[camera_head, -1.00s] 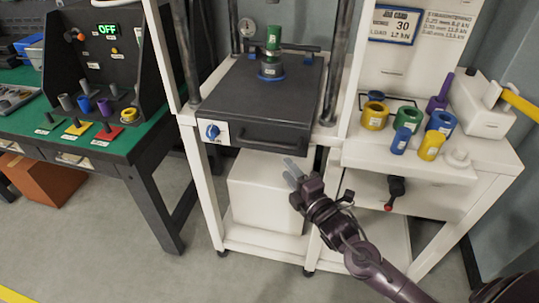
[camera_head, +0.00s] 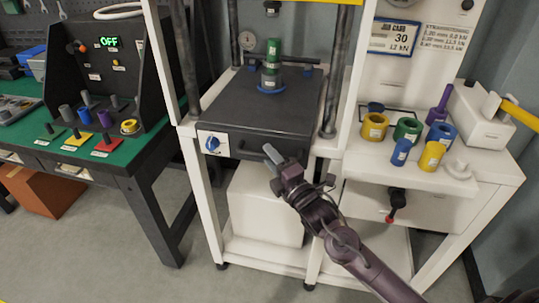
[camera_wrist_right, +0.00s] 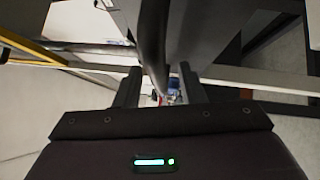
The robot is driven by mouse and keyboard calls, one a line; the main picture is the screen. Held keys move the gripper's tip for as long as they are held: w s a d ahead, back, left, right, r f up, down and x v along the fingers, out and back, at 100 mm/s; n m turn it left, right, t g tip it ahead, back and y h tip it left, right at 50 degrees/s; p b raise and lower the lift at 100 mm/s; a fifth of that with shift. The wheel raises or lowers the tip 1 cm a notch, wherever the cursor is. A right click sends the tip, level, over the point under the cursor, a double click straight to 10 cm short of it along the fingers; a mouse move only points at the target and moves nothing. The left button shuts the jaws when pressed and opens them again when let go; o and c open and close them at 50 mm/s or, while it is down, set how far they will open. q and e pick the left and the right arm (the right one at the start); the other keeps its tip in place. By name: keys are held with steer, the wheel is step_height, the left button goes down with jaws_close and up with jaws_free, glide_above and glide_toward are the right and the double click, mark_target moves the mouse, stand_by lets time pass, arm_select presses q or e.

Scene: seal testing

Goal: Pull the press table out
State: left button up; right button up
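The press table (camera_head: 232,105) is a dark grey slab in a white frame, with a blue knob (camera_head: 212,144) at its front left. Its dark front handle (camera_head: 254,153) is partly hidden behind my right gripper (camera_head: 271,155). In the right wrist view the fingers of my right gripper (camera_wrist_right: 160,90) stand apart. A dark curved bar, seemingly the handle (camera_wrist_right: 153,40), runs between them in the picture. I cannot tell if a finger touches it. A green cylinder (camera_head: 272,52) stands on a blue ring (camera_head: 271,86) on the slab. My left gripper is not in view.
A green-topped bench (camera_head: 118,152) with a control panel stands at left. A white box (camera_head: 265,208) sits below the press table. The floor in front is free.

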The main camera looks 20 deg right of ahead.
steer(key=shift+w+a+r, duration=0.1)
steer(key=shift+w+a, duration=0.05)
steer(key=shift+w, duration=0.45)
jaws_close()
